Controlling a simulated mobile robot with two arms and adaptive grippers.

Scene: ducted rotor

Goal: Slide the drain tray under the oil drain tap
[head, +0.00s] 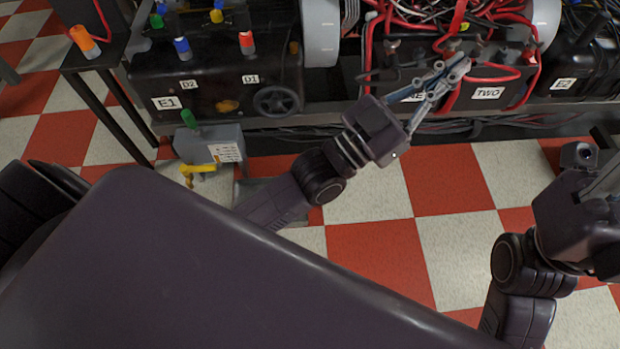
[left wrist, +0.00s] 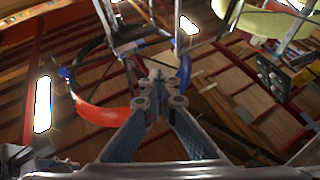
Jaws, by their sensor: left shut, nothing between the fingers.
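My left gripper (head: 458,67) is shut and empty, in front of the red wires and well up and right of the tap. Its closed fingers also show in the left wrist view (left wrist: 161,92). My right gripper's body is at the right edge; its fingers are not clear.
The black engine block labelled E1 (head: 217,92) sits above the grey box. A black-legged stand (head: 118,92) is at the left. Red wiring (head: 490,50) hangs near my left fingers. The checkered floor (head: 420,240) is clear between my arms.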

